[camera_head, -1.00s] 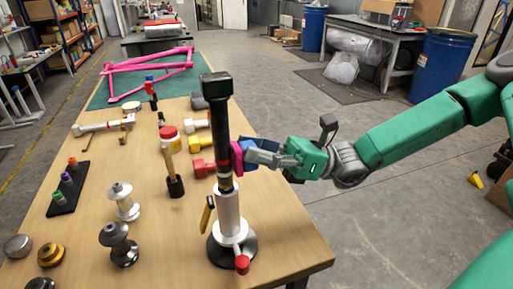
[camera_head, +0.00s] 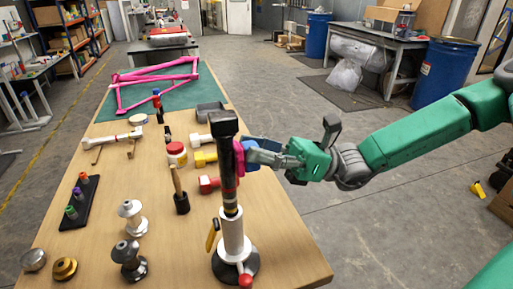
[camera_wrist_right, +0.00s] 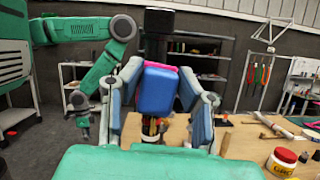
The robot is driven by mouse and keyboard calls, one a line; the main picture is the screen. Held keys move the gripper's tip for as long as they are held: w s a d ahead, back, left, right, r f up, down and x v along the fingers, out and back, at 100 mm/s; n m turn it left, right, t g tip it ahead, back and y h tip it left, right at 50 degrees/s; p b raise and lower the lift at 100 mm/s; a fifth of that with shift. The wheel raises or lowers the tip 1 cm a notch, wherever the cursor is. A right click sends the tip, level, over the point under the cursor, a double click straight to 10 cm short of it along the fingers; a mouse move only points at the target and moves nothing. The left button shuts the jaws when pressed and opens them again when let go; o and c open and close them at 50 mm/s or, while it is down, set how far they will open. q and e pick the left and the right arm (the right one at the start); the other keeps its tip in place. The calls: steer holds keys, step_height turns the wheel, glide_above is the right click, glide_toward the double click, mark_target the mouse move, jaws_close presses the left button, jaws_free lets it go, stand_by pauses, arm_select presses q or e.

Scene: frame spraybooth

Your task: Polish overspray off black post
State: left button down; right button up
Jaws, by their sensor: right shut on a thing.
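The black post (camera_head: 228,160) stands upright in a white-collared stand (camera_head: 232,240) on a round dark base near the table's front edge. It has a wider black top and coloured bands low down. My right gripper (camera_head: 266,150) is shut on a blue block (camera_head: 251,145) with a pink pad (camera_head: 240,153) on its far side. The pad lies at the post's right side, just below the top; contact itself is partly hidden. In the right wrist view the blue block (camera_wrist_right: 157,90) sits between the fingers, with the post behind it. My left gripper (camera_wrist_right: 82,110) hangs away at the left; its fingers are unclear.
The wooden table (camera_head: 290,250) holds a red-lidded jar (camera_head: 176,155), a brush-like tool (camera_head: 180,195), metal spools (camera_head: 130,260) and a marker rack (camera_head: 80,205). A pink frame (camera_head: 150,80) lies on a green mat at the back. The floor right of the table is open.

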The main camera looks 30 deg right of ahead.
steer(key=shift+d, duration=0.1)
steer(key=d+p, duration=0.2)
steer(key=s+d+p, duration=0.1)
steer(key=d+p, duration=0.1)
steer(key=d, duration=0.1)
steer(key=shift+s+d, duration=0.2)
steer(key=shift+d, duration=0.15)
steer(key=d+p, duration=0.2)
steer(key=d, duration=0.1)
steer(key=shift+s+p, duration=0.35)
